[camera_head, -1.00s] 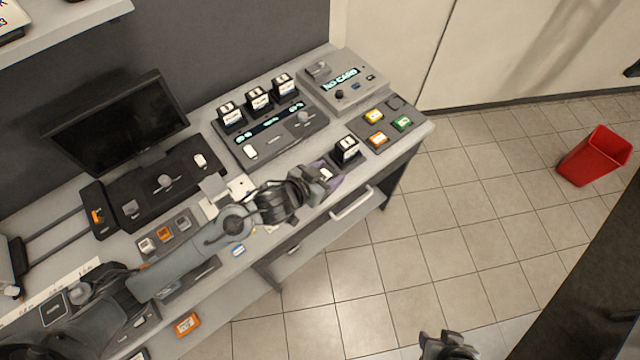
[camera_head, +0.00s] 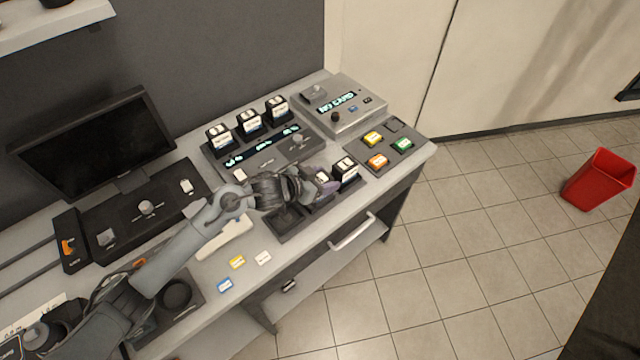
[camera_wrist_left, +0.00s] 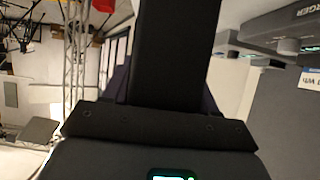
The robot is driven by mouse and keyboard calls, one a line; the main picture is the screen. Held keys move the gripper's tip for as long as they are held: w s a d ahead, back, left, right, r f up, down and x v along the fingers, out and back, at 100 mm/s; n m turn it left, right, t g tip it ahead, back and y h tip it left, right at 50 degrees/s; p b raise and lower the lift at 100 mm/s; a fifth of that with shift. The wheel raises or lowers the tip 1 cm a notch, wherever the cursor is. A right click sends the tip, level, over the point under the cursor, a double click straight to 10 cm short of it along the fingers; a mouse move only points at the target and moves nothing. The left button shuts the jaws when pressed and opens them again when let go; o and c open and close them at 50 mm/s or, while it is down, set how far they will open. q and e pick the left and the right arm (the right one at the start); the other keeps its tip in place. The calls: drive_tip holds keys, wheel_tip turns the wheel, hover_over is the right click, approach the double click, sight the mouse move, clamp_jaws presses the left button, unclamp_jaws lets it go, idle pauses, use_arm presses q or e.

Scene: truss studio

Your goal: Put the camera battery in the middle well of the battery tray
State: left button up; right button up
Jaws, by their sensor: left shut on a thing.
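My left gripper (camera_head: 318,187) is shut on the camera battery (camera_head: 322,177). Only the battery's pale top shows beside the purple-edged fingers. The dark battery tray (camera_head: 290,236) lies at the front of the desk. Its left well is empty, and its right well holds another dark battery with a white label (camera_head: 345,168). The held battery is over or in the middle well; the fingers hide its lower end, so I cannot tell how deep it sits. In the left wrist view a large dark block fills the middle. My right gripper is not in view.
A charger (camera_head: 240,160) with several upright batteries stands behind the tray. A grey card box (camera_head: 340,112) is at the back right, and a pad with coloured cards (camera_head: 388,148) is right of the tray. Loose cards (camera_head: 237,262) lie front left of it.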

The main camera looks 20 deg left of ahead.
use_arm(q)
drive_tip(key=w+a+f, duration=0.2)
drive_tip(key=w, duration=0.1)
drive_tip(key=shift+f+b, duration=0.35)
drive_tip(key=shift+f, duration=1.65)
drive_tip(key=shift+f, duration=0.2)
drive_tip(key=o, duration=1.5)
